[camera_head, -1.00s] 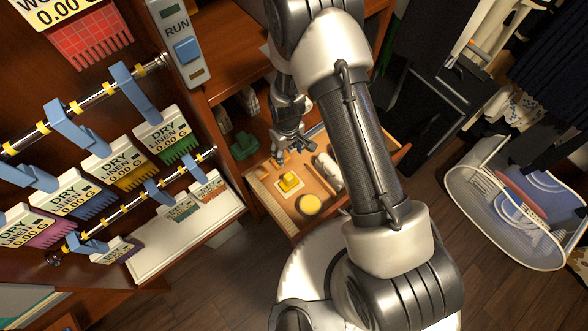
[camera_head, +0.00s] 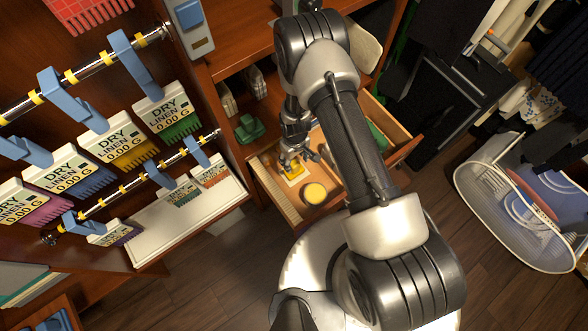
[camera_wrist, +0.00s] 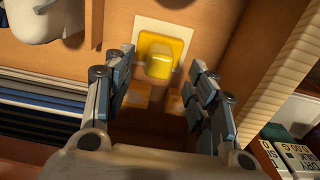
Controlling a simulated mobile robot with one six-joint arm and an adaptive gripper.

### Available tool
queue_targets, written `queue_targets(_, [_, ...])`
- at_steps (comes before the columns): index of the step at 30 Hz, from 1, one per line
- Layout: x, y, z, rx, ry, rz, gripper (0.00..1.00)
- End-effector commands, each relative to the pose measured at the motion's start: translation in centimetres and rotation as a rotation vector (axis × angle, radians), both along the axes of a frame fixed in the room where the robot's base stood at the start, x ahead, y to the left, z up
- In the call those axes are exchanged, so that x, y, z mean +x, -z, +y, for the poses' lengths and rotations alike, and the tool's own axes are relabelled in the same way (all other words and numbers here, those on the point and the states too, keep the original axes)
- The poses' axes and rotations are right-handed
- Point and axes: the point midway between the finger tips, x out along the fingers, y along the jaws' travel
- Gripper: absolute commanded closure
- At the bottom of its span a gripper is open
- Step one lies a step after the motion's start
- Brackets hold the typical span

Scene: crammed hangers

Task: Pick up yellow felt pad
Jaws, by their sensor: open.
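A yellow square piece with a raised yellow block on top (camera_wrist: 160,54) lies on a pale square in the open drawer (camera_head: 262,203); I take it for the yellow felt pad. In the head view the pad (camera_head: 294,171) is partly hidden under my gripper (camera_head: 297,160). In the wrist view my gripper (camera_wrist: 163,84) is open and empty. Its two fingers stand left and right, with the pad ahead between their tips. I cannot tell how high the tips are above it, and no touch shows.
A round yellow-topped thing (camera_head: 314,193) lies near the pad in the drawer. A ribbed cream strip (camera_wrist: 280,85) runs along the drawer's side, right of my fingers. A white object (camera_wrist: 45,20) sits at the upper left. A green object (camera_head: 249,129) stands on the shelf behind.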

Motion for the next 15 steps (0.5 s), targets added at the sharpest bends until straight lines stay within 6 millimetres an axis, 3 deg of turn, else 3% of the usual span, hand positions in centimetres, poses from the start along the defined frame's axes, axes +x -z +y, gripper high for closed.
queue_targets(9, [0.3, 4.5, 0.3, -0.001, 0.0, 0.003, 0.48])
queue_targets(15, [0.4, 5.0, 0.3, -0.001, 0.0, 0.001, 0.48])
